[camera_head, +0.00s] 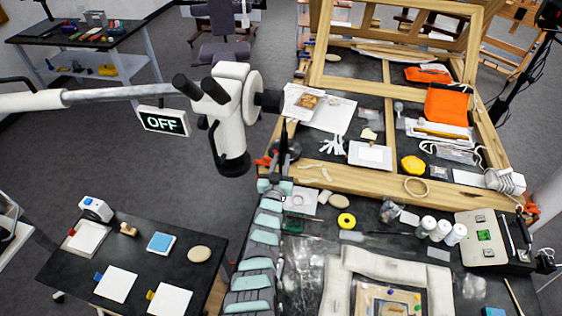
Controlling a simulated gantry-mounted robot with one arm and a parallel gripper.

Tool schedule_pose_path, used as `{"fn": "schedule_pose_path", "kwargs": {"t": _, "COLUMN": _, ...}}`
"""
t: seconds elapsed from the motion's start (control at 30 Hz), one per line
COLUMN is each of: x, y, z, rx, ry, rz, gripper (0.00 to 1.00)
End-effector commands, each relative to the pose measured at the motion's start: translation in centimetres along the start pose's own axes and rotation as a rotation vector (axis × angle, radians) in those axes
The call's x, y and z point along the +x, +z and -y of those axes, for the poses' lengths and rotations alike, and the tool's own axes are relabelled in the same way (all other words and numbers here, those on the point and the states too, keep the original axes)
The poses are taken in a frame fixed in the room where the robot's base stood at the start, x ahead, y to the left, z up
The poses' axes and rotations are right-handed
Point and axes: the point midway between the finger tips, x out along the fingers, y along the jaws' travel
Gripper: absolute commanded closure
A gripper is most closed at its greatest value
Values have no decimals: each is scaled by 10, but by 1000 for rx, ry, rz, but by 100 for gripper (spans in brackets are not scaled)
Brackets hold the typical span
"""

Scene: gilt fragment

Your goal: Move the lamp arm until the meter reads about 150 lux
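A dark jointed stand (521,72) at the far right carries a black head (549,14) cut by the picture's edge. It may be the lamp arm, but I cannot be sure. A pale box with a small green panel (484,235) sits on the right of the bench. I cannot tell whether it is the meter, and no lux figure is legible. My arm, dark with teal covers (254,264), reaches up from the bottom centre. My gripper (274,184) is at its far end by the wooden frame's lower left corner; its finger opening is unclear.
A white microscope (232,125) with an "OFF" sign (164,121) hangs left of centre. A large wooden frame (395,184) covers the upper right bench. White bottles (441,230) and a padded picture frame (337,288) crowd the front. A black side table (140,247) stands left.

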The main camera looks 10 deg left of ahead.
Motion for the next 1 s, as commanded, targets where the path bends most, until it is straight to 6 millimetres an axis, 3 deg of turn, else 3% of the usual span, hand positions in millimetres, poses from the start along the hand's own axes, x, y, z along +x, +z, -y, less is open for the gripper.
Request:
{"fn": "schedule_pose_path", "kwargs": {"t": 0.47, "x": -6, "y": -1, "z": 1, "rx": -1, "ry": -2, "rz": 1, "gripper": 66}}
{"fn": "schedule_pose_path", "kwargs": {"t": 1.0, "x": -70, "y": -5, "z": 0, "rx": -1, "ry": -2, "rz": -2, "gripper": 66}}
